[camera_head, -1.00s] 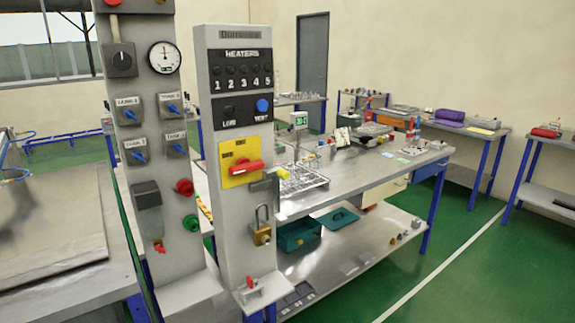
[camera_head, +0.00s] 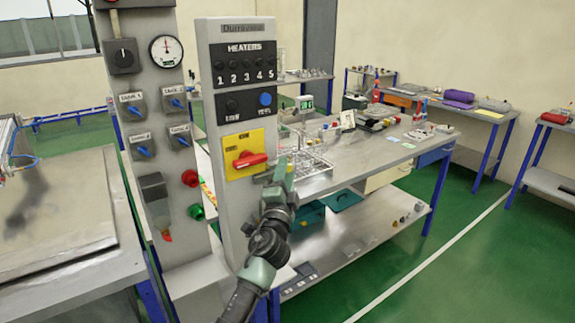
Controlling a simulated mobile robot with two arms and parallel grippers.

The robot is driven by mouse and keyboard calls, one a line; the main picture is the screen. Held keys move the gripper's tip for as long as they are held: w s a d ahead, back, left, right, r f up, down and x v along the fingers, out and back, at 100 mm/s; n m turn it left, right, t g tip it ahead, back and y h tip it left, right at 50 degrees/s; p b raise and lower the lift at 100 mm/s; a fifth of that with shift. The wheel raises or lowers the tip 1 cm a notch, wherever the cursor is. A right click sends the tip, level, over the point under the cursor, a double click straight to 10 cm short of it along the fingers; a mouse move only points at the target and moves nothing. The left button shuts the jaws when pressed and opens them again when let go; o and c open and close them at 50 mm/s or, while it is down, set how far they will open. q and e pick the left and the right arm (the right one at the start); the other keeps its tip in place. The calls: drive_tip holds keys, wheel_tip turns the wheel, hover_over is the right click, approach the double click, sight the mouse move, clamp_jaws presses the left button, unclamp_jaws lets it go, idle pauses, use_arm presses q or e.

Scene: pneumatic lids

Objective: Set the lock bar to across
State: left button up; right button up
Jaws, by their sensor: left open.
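The heater panel (camera_head: 205,95) stands upright as a grey column. On it is a yellow switch plate (camera_head: 243,141) with a red handle (camera_head: 250,160) lying nearly level. My left gripper (camera_head: 280,165) is just right of the red handle, at the column's right edge. It is open; nothing shows clearly between its fingers. A small grey bracket (camera_head: 262,178) shows beside the gripper. The yellow-ended bar and the brass padlock are hidden behind my gripper and arm. I cannot tell whether the gripper touches the bar. My right gripper is out of view.
A second grey column (camera_head: 140,95) with a gauge, blue switches and red and green buttons stands close left. A workbench (camera_head: 375,160) with a wire rack (camera_head: 305,163) stands behind right. A metal table (camera_head: 60,220) is at left. Green floor is free at right.

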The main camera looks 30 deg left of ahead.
use_arm(q)
drive_tip(key=shift+x, duration=1.15)
drive_tip(key=shift+c, duration=0.3)
clamp_jaws()
drive_tip(key=shift+r, duration=0.1)
